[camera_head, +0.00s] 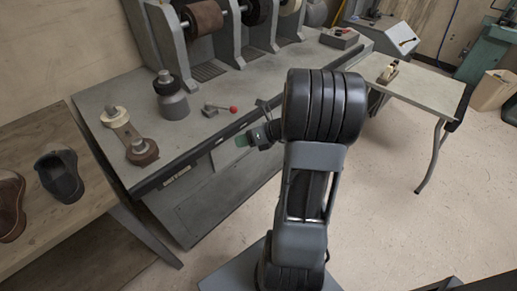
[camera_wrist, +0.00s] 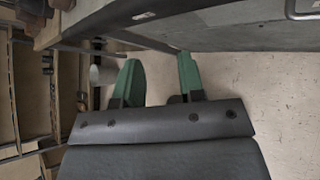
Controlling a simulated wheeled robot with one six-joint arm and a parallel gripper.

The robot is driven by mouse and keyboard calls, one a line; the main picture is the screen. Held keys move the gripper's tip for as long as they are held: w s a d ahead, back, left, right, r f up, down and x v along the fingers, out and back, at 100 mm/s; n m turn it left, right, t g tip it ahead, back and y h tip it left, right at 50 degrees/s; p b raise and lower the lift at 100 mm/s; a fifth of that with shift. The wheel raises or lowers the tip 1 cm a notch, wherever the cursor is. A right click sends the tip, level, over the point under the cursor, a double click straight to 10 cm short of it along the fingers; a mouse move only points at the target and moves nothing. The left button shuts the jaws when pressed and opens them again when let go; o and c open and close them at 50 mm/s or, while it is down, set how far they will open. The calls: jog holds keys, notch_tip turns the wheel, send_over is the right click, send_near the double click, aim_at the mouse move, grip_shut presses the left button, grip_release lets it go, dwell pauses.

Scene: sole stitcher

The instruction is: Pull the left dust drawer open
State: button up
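The grey bench (camera_head: 130,88) has a dark front edge with grey panels below it. The left dust drawer appears to be the grey front (camera_head: 215,190) under the left part of the bench, near a small pale label (camera_head: 178,175). I cannot tell whether it is shut. A grey front (camera_wrist: 225,32) with a metal handle (camera_wrist: 303,10) is beyond the fingertips.
Shoes (camera_head: 60,175) stand on a wooden table at left. A side table (camera_head: 415,85) is at right. The floor (camera_head: 400,220) at right is clear.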

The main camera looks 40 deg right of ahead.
jog(key=d+f+m+t+h+b, duration=0.5)
jog(key=d+f+m+t, duration=0.2)
jog(key=d+f+m, duration=0.8)
jog(key=shift+w+a+f+m+h+b, duration=0.1)
jog(key=shift+w+m+b, duration=0.45)
jog(key=shift+w, duration=1.6)
jog(key=shift+w+f+m+h+b, duration=0.1)
jog(key=shift+w+m+b, duration=0.4)
jog(key=shift+w, duration=1.6)
jog(key=shift+w+a+f+m+h+b, duration=0.2)
jog(key=shift+w+b, duration=0.6)
jog(key=shift+w, duration=1.35)
jog(key=shift+d+r, duration=0.15)
jog(key=shift+c, duration=0.2)
grip_shut()
